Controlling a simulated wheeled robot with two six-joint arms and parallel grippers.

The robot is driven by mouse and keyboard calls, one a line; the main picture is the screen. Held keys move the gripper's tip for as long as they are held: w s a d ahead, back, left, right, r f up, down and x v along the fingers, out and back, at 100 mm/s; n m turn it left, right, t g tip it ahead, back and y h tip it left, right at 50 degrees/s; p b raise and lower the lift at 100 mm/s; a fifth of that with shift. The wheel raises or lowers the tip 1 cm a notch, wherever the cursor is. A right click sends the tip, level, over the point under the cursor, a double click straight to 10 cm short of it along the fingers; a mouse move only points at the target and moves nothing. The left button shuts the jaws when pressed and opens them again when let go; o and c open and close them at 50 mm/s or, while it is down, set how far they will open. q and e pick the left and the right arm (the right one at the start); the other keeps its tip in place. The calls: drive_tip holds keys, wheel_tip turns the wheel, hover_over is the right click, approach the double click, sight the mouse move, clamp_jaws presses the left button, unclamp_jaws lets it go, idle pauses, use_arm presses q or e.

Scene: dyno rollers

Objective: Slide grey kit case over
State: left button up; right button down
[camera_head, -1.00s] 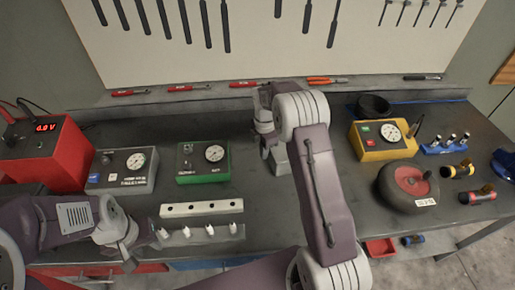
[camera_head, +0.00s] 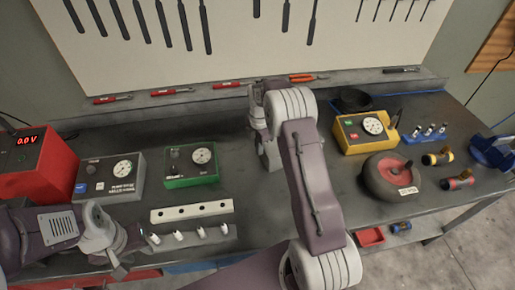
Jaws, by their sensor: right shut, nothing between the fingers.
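A grey shape (camera_head: 274,157), mostly hidden behind my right arm, sits on the dark bench and may be the grey kit case; I cannot tell for sure. A grey box with a round gauge (camera_head: 110,177) stands at the left of the bench. My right gripper (camera_head: 263,150) points down at the grey shape and is shut with nothing in it; whether it touches is unclear. My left gripper (camera_head: 130,251) is low at the left, near the front edge and beside a strip of white pegs. Its fingers are too small and overlapped to read.
A green gauge box (camera_head: 190,165) stands left of my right gripper. A white bar with holes (camera_head: 192,211) lies in front of it. A yellow gauge box (camera_head: 365,132) and a wheel (camera_head: 378,190) stand right of my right arm. A red power unit (camera_head: 40,160) is far left.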

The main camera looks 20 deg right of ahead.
drive_tip(key=a+p, duration=0.1)
drive_tip(key=a, duration=0.3)
wheel_tip(320, 180, up, 10)
drive_tip(key=b, duration=0.1)
drive_tip(key=shift+s, duration=0.2)
